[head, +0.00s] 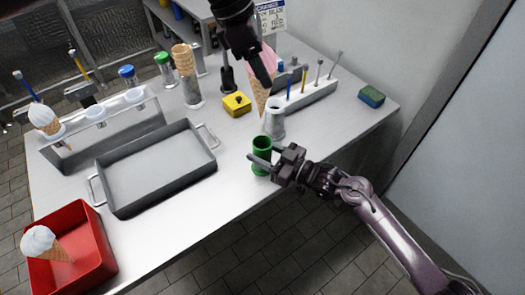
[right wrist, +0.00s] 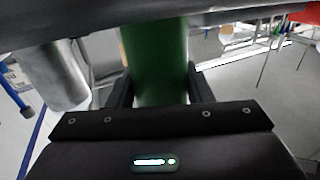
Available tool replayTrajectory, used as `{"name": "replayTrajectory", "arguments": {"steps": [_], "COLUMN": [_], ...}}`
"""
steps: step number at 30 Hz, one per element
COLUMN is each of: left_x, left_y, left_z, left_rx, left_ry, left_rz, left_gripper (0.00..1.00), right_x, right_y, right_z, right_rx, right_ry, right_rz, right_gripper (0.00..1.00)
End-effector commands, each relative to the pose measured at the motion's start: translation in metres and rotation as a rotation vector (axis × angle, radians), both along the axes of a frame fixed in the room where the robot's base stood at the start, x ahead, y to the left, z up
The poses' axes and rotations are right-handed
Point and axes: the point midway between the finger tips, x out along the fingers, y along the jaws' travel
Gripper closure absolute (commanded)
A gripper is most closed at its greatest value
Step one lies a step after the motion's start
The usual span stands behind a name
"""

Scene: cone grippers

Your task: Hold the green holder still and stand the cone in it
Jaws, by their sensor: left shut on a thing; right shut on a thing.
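The green holder (head: 262,145) stands upright near the table's front edge. My right gripper (head: 264,158) is shut around it; in the right wrist view the green holder (right wrist: 155,65) sits between the two fingers. The cone (head: 260,98), with pink ice cream on top, is held by my left gripper (head: 265,76), which is shut on it and partly covers it. The cone points down, its tip beside the rim of a silver holder (head: 276,125), behind the green one. I cannot tell whether the tip touches that rim.
A grey tray (head: 207,172) lies left of the green holder. A red bin (head: 105,262) with a white-topped cone stands front left. A yellow box (head: 237,104), stacked cones (head: 183,58), a tool rack (head: 318,95) and a sponge (head: 371,97) are farther back.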

Motion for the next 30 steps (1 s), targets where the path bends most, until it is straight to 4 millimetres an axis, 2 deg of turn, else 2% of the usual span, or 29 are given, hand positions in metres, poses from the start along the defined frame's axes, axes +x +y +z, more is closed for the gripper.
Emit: {"name": "replayTrajectory", "arguments": {"steps": [11, 21, 30], "left_x": [0.0000, 0.0000, 0.0000], "left_y": [-0.0001, -0.0001, -0.0001], "left_z": [0.0003, 0.0004, 0.0003], "left_rx": [0.000, 0.000, 0.000], "left_ry": [0.000, 0.000, 0.000], "left_rz": [0.000, 0.000, 0.000], "left_gripper": [0.57, 0.57, 0.57], "right_x": [-0.0006, -0.0010, -0.0001], "right_y": [0.0009, 0.0009, 0.0002], "right_z": [-0.0005, -0.0003, -0.0002], "right_rx": [0.001, 0.001, -0.001], "right_ry": [0.001, 0.003, 0.001], "right_rz": [-0.009, -0.276, -0.283], "right_gripper": [0.90, 0.90, 0.90]}}
